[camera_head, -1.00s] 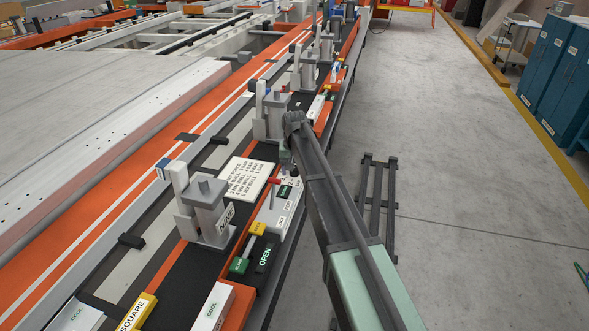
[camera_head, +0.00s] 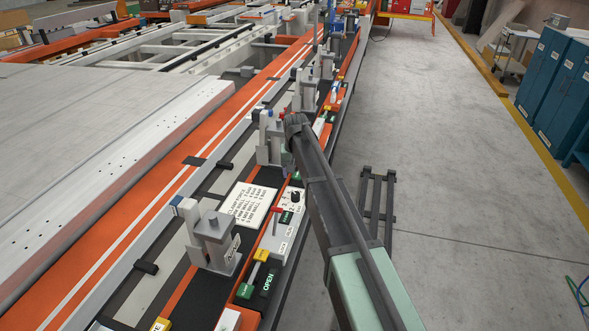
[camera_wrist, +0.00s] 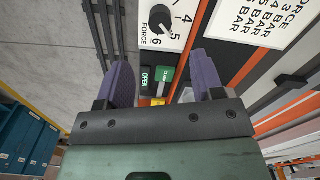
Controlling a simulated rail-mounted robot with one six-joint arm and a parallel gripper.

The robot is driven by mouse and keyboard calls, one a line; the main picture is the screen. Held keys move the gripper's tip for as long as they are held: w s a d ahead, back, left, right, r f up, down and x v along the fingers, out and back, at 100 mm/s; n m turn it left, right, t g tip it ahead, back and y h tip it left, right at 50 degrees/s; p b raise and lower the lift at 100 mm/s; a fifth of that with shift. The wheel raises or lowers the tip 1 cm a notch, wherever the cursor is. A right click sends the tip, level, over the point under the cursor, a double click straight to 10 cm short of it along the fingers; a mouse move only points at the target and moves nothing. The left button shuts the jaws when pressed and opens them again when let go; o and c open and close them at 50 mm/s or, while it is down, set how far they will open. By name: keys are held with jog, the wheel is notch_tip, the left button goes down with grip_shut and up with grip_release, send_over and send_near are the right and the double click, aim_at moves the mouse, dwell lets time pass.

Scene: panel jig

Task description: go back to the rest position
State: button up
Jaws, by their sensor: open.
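My gripper (camera_wrist: 160,85) is open and empty in the wrist view, its two purple-grey fingers spread apart. Between and beyond the fingers are a black force knob (camera_wrist: 161,20) on a white panel and a green OPEN/CLOSE control (camera_wrist: 158,78). In the head view my arm reaches up and away over the right side of the jig rail, and my gripper is hidden behind the arm's end. The control box (camera_head: 287,230) with its red lever and the knob (camera_head: 296,197) stands just left of my arm.
Grey clamps (camera_head: 213,240) stand in a row along the orange rail (camera_head: 130,218). A printed force chart (camera_head: 248,204) lies beside them. A dark rack (camera_head: 377,205) is on the floor to the right of my arm. The grey floor (camera_head: 470,150) is largely free up to the blue cabinets (camera_head: 545,85).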

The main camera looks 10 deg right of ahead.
jog(key=s+r+n+p, duration=0.1)
jog(key=s, duration=3.2)
jog(key=shift+n, duration=0.4)
